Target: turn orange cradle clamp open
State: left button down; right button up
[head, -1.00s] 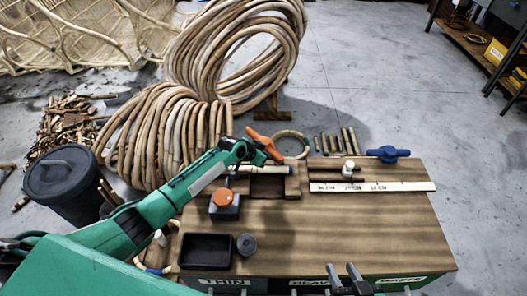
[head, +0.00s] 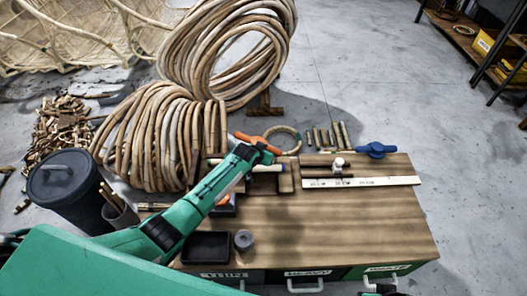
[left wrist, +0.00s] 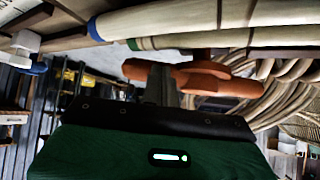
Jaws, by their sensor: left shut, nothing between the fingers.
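The orange cradle clamp (head: 243,136) is a lever handle at the back left of the wooden workbench, by the cradle block (head: 285,183). Its lever lies nearly crosswise. My left gripper (head: 257,150) is at the handle, its tip against or just beside it. In the left wrist view the narrow shut fingers (left wrist: 162,84) stand in front of the orange handle (left wrist: 225,80), with handle showing on both sides. Contact is hard to tell. My right gripper (head: 378,288) shows only as a dark piece at the bottom edge.
The workbench (head: 330,220) has a clear middle. A blue handle (head: 375,149) and a white ruler (head: 360,182) are at its back right. A black tray (head: 206,247) and grey cup (head: 243,240) are at its front left. Rattan coils (head: 160,135) lie behind.

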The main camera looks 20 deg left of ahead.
aim_at(273, 149)
pick_arm(q)
jog(key=shift+w+d+r+n+y+p, duration=0.1)
jog(key=shift+w+d+n+y+p, duration=0.25)
jog(key=shift+d+n+y+p, duration=0.25)
jog(key=shift+w+n, duration=0.15)
jog(key=shift+n, duration=0.25)
jog(key=shift+w, duration=0.2)
jog(key=shift+w+d, duration=0.25)
jog(key=shift+w, duration=0.15)
jog(key=shift+w+d, duration=0.2)
jog(key=shift+w, duration=0.15)
jog(key=shift+w+d+b, duration=0.1)
jog(key=shift+w+b, duration=0.2)
jog(key=shift+b, duration=0.1)
pick_arm(e)
jog(key=shift+s+x, duration=0.2)
jog(key=shift+x, duration=0.75)
pick_arm(q)
jog(key=shift+w+r, duration=0.1)
pick_arm(e)
jog(key=shift+r, duration=0.1)
